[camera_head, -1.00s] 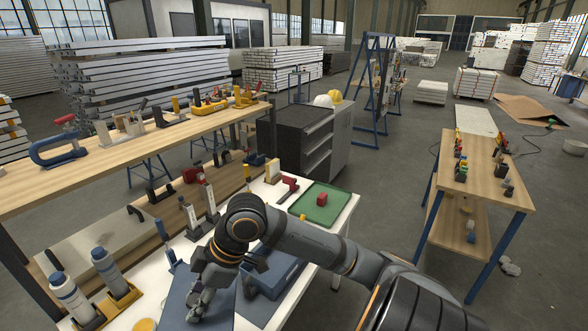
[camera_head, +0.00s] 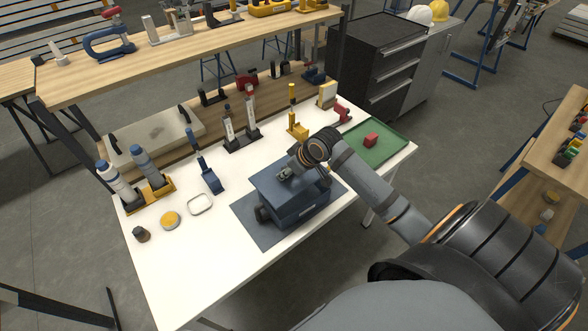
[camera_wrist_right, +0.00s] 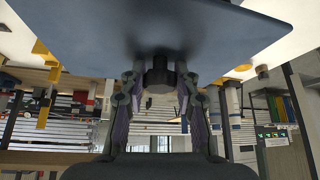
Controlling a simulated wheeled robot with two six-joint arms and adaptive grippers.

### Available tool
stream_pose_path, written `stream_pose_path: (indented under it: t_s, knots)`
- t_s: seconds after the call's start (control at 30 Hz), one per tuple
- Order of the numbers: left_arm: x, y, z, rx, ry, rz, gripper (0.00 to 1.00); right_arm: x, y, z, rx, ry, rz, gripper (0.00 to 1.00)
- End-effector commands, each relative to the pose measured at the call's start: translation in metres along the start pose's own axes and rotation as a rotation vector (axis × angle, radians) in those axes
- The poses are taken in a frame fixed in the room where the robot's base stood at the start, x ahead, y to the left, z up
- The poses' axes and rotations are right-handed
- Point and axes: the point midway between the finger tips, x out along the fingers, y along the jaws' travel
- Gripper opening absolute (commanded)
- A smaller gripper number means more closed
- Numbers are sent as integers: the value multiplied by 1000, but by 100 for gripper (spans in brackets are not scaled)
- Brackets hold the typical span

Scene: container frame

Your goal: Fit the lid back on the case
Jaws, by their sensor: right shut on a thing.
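The blue case (camera_head: 308,216) stands on a dark blue-grey mat (camera_head: 244,228) on the white table. The flat blue lid (camera_head: 266,187) is over the top of the case. I cannot tell whether it sits fully down on the rim. My right gripper (camera_head: 286,173) is above the lid. In the right wrist view its two fingers (camera_wrist_right: 160,78) are closed around the lid's dark knob (camera_wrist_right: 160,75), under the broad blue-grey lid (camera_wrist_right: 215,30). The case's inside is hidden. My left gripper is not in view.
A blue-handled tool in a stand (camera_head: 211,180), a yellow round tin (camera_head: 170,220) and a bottle rack (camera_head: 150,196) stand to the left. The table's front strip is clear.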

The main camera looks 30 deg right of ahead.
Motion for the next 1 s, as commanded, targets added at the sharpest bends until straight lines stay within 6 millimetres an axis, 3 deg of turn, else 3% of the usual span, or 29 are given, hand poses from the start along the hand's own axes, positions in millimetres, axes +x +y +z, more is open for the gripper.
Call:
stream_pose_path:
  t_s: [0.2,0.53,0.77,1.0]
  knots:
    - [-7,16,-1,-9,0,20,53,25,20,24,84,3,53,0]
    - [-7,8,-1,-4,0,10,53,26,21,24,84,4,54,0]
    - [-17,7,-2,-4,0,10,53,22,20,24,79,3,50,0]
    - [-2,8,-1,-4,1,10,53,44,20,37,78,4,49,0]
